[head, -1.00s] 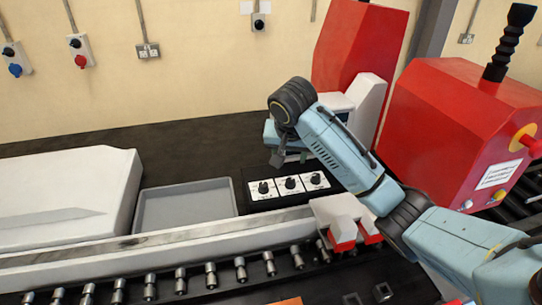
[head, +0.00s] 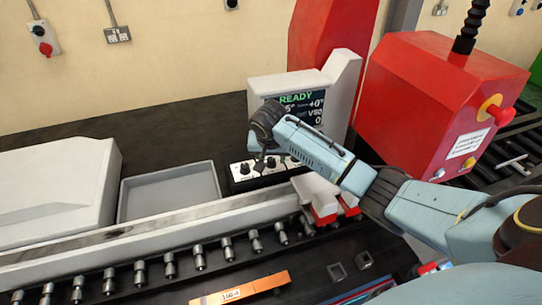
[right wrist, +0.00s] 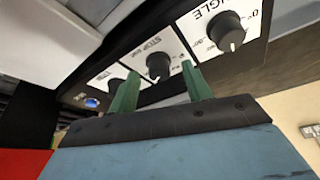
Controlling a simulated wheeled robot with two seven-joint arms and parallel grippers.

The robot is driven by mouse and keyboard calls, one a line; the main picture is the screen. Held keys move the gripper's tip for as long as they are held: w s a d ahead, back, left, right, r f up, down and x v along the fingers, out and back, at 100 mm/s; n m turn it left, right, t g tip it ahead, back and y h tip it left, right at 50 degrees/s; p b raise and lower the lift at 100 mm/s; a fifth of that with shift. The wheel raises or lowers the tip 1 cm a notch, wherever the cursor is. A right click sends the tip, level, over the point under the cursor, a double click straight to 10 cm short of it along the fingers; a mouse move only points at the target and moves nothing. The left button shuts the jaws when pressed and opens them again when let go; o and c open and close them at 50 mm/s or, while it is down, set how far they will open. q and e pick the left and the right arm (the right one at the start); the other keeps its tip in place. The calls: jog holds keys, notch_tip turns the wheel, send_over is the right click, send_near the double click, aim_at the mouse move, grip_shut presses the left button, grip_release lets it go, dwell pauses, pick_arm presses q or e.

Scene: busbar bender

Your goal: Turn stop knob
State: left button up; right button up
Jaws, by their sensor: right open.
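The stop knob (right wrist: 157,65) is a black round knob on a white plate marked STOP, in the middle of a row of three. My right gripper (right wrist: 160,72) is open, with its green fingertips on either side of this knob in the right wrist view. I cannot tell whether they touch it. In the head view my right gripper (head: 262,161) is over the knob panel (head: 233,185) and hides part of it. The angle knob (right wrist: 226,31) is beside the stop knob. My left gripper is not in view.
A display (head: 297,99) reading READY stands behind the panel. A grey tray (head: 168,190) lies left of the panel. A rail and rollers (head: 198,257) run in front. A red machine box (head: 420,100) with a red button stands right. An orange labelled bar (head: 240,289) lies in front.

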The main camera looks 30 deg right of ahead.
jog(key=shift+f, duration=0.1)
jog(key=shift+c, duration=0.4)
jog(key=c, duration=0.9)
